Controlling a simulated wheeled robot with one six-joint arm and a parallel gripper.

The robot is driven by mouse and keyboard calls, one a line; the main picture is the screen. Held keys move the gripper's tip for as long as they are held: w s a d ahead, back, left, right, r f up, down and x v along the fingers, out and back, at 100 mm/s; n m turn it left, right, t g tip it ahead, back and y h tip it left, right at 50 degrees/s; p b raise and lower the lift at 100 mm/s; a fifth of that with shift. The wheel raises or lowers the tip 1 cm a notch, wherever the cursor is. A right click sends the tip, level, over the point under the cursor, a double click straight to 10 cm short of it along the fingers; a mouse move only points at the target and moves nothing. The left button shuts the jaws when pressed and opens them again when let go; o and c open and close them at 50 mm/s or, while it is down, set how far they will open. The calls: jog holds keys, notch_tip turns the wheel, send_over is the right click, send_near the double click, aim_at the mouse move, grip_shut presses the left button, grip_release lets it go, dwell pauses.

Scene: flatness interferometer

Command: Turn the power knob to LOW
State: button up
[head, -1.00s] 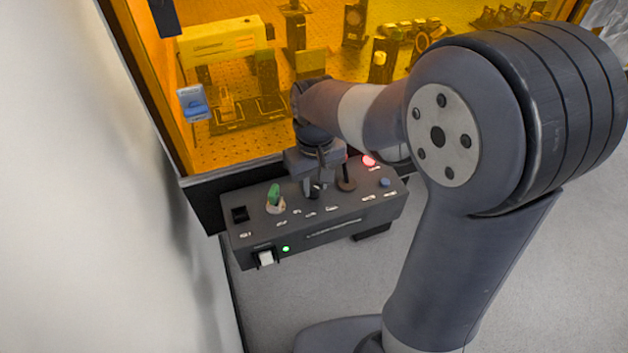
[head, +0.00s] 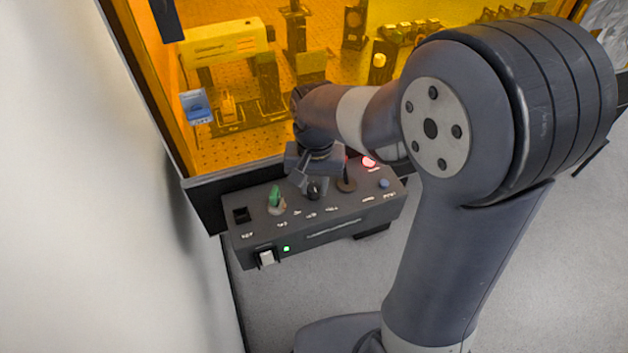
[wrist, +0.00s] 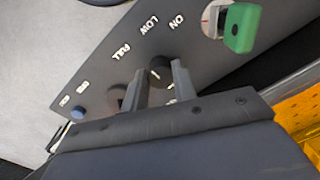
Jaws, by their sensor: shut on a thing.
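The black power knob (wrist: 160,69) sits on the dark control box, between the two fingers of my gripper (wrist: 160,76) in the wrist view. The fingers are shut on its sides. The white labels ON, LOW and FULL lie on the panel around it. A small pale mark shows on the knob, but I cannot tell which label it faces. In the head view the knob (head: 313,192) shows just below my gripper (head: 308,184), which comes down on it from above. My gripper's body and wrist hide part of the panel behind it.
A green key (head: 275,196) stands left of the knob. A brown round control (head: 346,184), a lit red lamp (head: 369,161) and a blue button (head: 384,183) are to the right. A white rocker switch (head: 266,257) and green light (head: 286,249) are in front. An orange enclosure (head: 240,150) rises behind.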

aim_at(314, 188)
jog(key=m, duration=0.3)
jog(key=shift+m+p, duration=0.3)
jog(key=shift+a+m, duration=0.1)
jog(key=shift+m, duration=1.8)
jog(key=o, duration=1)
notch_tip(314, 188, up, 11)
jog(key=shift+p, duration=0.4)
jog(key=shift+f, duration=0.2)
